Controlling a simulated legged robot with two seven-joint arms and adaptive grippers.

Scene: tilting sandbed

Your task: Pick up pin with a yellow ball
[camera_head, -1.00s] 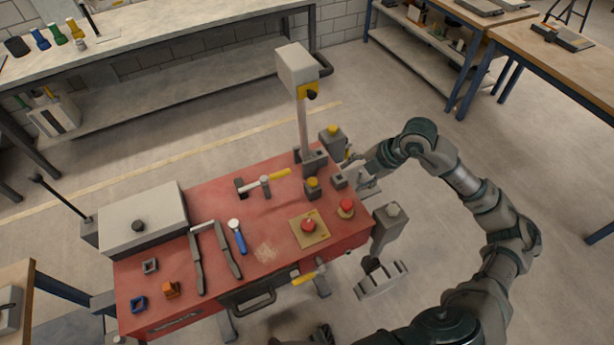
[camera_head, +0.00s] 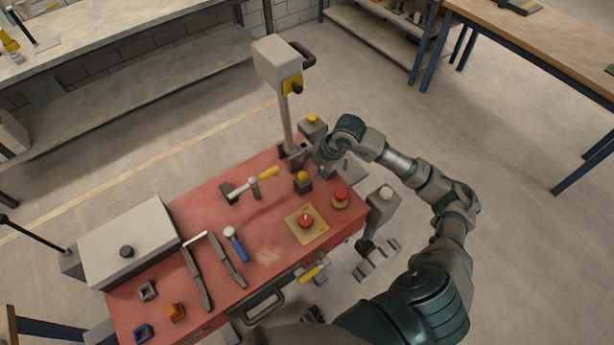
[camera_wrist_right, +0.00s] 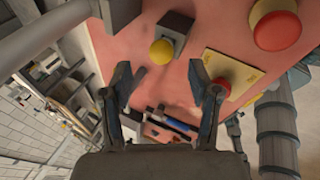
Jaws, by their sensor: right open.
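The pin with a yellow ball (camera_head: 302,176) stands upright in a dark block near the right end of the red table (camera_head: 280,215). In the right wrist view the yellow ball (camera_wrist_right: 161,52) shows on a grey block, ahead of and between my fingers. My right gripper (camera_wrist_right: 160,78) is open and empty there, apart from the ball. In the head view my right gripper (camera_head: 322,165) is partly hidden by its own wrist, just right of and behind the pin. My left gripper is not in view.
A red button on a yellow plate (camera_head: 305,220) and another red knob (camera_head: 341,196) sit near the pin. A post with a grey box (camera_head: 277,62) rises behind it. A hammer (camera_head: 250,186) and a blue-handled tool (camera_head: 235,243) lie to the left.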

